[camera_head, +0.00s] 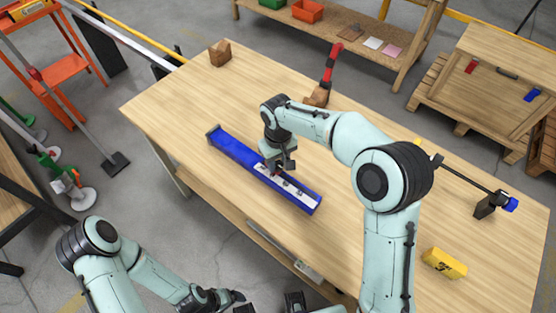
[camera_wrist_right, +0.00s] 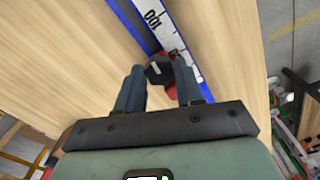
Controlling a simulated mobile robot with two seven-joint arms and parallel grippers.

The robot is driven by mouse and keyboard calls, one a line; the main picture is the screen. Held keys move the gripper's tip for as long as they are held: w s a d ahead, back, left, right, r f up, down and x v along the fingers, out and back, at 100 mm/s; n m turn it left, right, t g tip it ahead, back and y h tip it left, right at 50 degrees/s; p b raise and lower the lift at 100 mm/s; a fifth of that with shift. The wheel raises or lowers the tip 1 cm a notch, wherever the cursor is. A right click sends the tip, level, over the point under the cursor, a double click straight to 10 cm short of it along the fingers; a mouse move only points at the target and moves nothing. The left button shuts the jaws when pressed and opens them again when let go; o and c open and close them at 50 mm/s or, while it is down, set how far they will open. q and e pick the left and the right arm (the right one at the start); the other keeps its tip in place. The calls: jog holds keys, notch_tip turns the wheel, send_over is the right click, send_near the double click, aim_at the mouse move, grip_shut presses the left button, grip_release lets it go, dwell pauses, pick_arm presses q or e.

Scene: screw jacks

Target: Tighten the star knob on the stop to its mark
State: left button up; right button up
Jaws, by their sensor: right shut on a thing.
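A long blue rail (camera_head: 234,151) with a white scale lies along the near side of the wooden table. My right gripper (camera_head: 275,173) is over the rail, pointing down. In the right wrist view its two fingers (camera_wrist_right: 160,84) are on either side of a dark knob (camera_wrist_right: 158,72) with a white mark, shut on it. Red parts of the stop (camera_wrist_right: 171,90) show by the knob; the fingers hide some of it.
A wooden block (camera_head: 220,53) stands at the far left corner of the table (camera_head: 400,130). A red-handled tool (camera_head: 333,62) stands at the back edge. A yellow block (camera_head: 444,263) and a black rod with a blue end (camera_head: 511,204) are at the right.

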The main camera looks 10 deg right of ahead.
aim_at(278, 164)
jog(key=o, duration=1.1)
jog(key=shift+c, duration=0.2)
jog(key=shift+r, duration=0.1)
pick_arm(q)
jog(key=shift+w+r+p, duration=0.35)
jog(key=shift+r+p, duration=0.15)
jog(key=shift+r, duration=0.1)
jog(key=shift+w+r+p, duration=0.35)
jog(key=shift+r+p, duration=0.1)
jog(key=shift+r, duration=0.1)
pick_arm(e)
notch_tip(278, 164, up, 13)
jog(key=shift+r, duration=0.15)
